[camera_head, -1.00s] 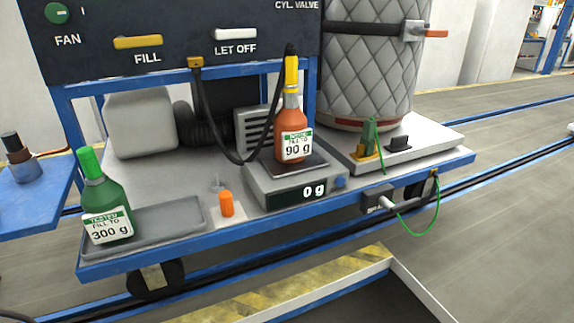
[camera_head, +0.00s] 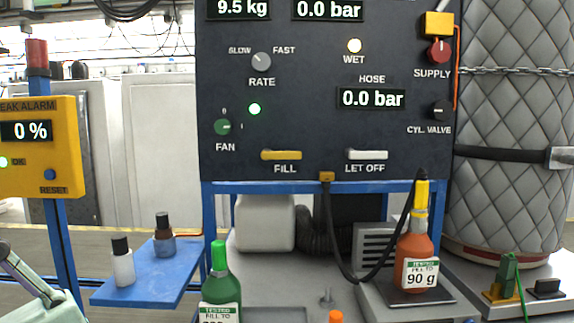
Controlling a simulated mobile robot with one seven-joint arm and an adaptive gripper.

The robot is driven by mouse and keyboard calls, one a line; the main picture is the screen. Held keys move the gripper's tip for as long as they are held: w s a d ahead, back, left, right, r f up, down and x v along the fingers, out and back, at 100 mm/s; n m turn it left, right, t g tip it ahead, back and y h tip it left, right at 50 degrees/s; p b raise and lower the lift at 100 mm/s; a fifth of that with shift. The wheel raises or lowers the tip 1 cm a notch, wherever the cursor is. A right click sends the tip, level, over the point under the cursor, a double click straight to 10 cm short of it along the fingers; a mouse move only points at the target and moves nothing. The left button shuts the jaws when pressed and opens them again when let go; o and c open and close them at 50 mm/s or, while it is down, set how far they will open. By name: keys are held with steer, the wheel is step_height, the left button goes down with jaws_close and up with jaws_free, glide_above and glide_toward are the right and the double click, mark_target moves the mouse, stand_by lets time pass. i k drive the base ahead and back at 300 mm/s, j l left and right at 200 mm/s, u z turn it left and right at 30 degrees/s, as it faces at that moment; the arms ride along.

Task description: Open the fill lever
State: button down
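The yellow fill lever (camera_head: 281,155) lies horizontal on the dark panel (camera_head: 310,120), above the FILL label. The white let-off lever (camera_head: 367,155) is also horizontal, to its right. A black hose (camera_head: 338,245) runs from a brass fitting (camera_head: 326,176) under the panel to the yellow-topped orange bottle (camera_head: 416,262), marked 90 g, standing on the scale (camera_head: 385,300). The hose gauge (camera_head: 372,98) reads 0.0 bar. My gripper is not in view.
The red supply knob (camera_head: 440,50) and black cylinder valve knob (camera_head: 439,110) are at the panel's right, beside the grey quilted cylinder (camera_head: 510,200). A green bottle (camera_head: 220,290) stands in front below. A blue shelf (camera_head: 145,283) with two small bottles and a yellow leak alarm (camera_head: 38,145) are left.

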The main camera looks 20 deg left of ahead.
mark_target(267, 154)
steer(key=i+j+u, duration=0.3)
steer(key=j, duration=0.2)
steer(key=i+j+u, duration=0.3)
steer(key=i+j, duration=0.1)
steer(key=j, duration=0.05)
